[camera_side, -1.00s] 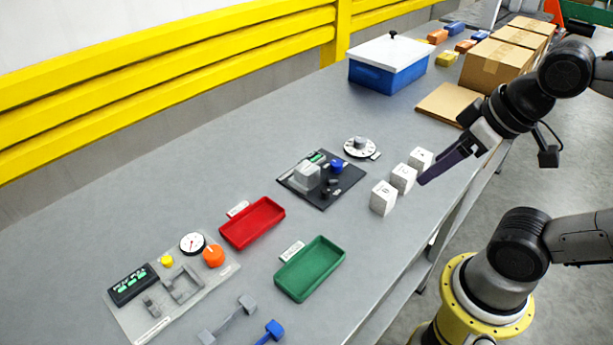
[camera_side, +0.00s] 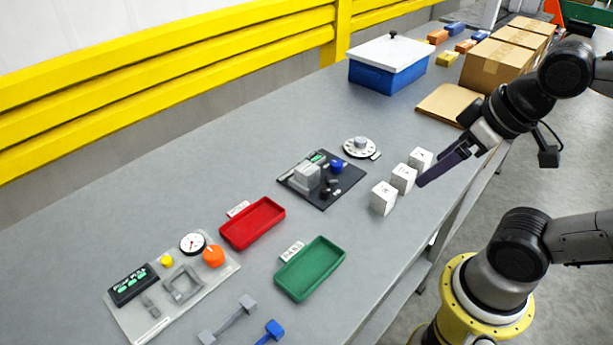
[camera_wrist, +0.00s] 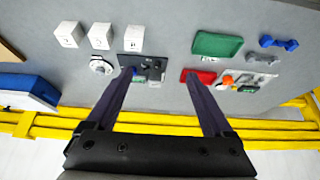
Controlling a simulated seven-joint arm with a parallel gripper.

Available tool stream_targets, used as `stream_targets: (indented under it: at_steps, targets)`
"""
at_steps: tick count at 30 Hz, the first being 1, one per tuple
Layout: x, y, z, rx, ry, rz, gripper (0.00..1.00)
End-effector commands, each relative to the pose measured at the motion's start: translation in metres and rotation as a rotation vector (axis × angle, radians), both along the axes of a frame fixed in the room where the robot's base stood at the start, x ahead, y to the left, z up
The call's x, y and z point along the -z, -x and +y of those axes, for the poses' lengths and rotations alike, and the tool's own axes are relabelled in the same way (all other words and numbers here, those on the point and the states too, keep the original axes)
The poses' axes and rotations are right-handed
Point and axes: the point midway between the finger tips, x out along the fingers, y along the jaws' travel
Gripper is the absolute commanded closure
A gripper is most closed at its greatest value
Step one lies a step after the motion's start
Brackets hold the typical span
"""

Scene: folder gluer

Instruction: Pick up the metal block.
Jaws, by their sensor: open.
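Three white cubes stand in a row: the near one (camera_side: 383,198), the middle one (camera_side: 403,179) and the far one (camera_side: 420,160). They bear small dark marks that I cannot read, and I cannot tell which block is metal. In the wrist view the cubes (camera_wrist: 101,36) are at the upper left, outside the fingers. A grey block (camera_side: 306,177) sits on a black panel (camera_side: 325,199). My gripper (camera_side: 420,184) is beside the middle and far cubes in the side view, pointing down-left. In the wrist view its fingers (camera_wrist: 159,74) are wide apart, with nothing held.
A red tray (camera_side: 252,224), a green tray (camera_side: 310,270) and a grey gauge panel (camera_side: 215,275) lie toward the near left. A white dial (camera_side: 360,147) is behind the cubes. A lidded blue box (camera_side: 388,75) and cardboard boxes (camera_side: 490,66) stand farther back. Bare tabletop lies between.

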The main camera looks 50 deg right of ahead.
Motion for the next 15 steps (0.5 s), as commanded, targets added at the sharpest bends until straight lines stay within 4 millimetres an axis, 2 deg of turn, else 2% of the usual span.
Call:
stream_targets:
  at_steps: [10, 15]
  targets:
    - [-0.0001, 0.0, 0.0, -0.016, 0.008, 0.0, 0.07]
    - [-0.0041, 0.0015, 0.001, -0.187, 0.094, 0.009, 0.07]
